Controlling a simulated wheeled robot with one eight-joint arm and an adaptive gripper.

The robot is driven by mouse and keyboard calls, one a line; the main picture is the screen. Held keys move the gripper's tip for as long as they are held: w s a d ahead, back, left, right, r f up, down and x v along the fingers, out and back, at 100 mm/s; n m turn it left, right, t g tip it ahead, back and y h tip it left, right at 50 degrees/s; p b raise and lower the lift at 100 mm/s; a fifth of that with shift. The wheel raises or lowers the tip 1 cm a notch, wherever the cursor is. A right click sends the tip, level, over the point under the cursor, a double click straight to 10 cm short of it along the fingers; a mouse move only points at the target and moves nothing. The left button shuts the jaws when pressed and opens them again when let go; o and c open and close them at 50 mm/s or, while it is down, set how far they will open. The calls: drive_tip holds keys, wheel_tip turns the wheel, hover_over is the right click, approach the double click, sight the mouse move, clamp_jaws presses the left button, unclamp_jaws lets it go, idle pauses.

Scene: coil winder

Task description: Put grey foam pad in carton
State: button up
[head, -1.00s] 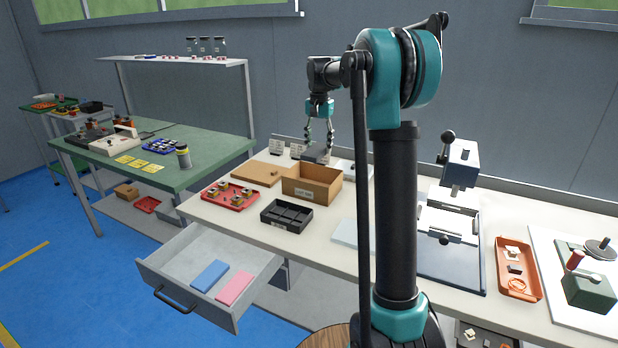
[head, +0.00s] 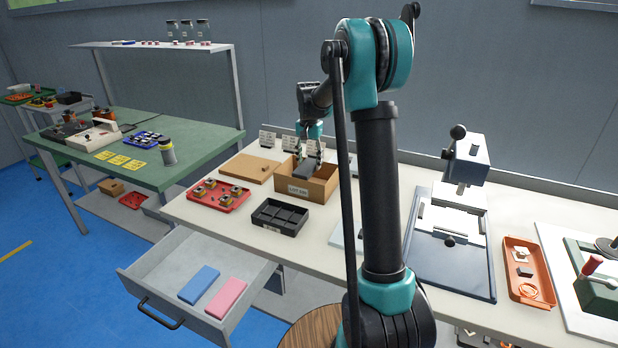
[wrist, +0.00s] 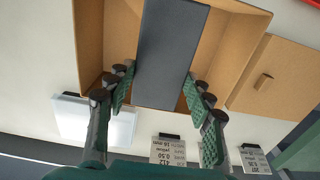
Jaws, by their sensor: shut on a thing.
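The grey foam pad (wrist: 172,50) is held between the two fingers of my gripper (wrist: 165,95) in the wrist view. The open cardboard carton (wrist: 91,35) lies around and below the pad there. In the head view the pad (head: 308,170) shows as a dark block at the top of the carton (head: 298,192). My gripper (head: 309,152) is above the carton, pointing down. The lower part of the pad is hidden behind the carton's front wall, and I cannot tell whether it touches the bottom.
The carton's lid (head: 250,168) lies flat to its left. A red tray (head: 217,196) with several parts and a black divided tray (head: 279,217) stand in front. An open drawer (head: 200,268) holds a blue pad (head: 199,285) and a pink pad (head: 226,297).

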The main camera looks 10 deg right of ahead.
sight(309, 164)
drive_tip(key=shift+f, duration=3.4)
drive_tip(key=o, duration=0.7)
drive_tip(key=shift+f, duration=0.1)
wheel_tip(309, 164, up, 12)
drive_tip(key=shift+r, duration=0.15)
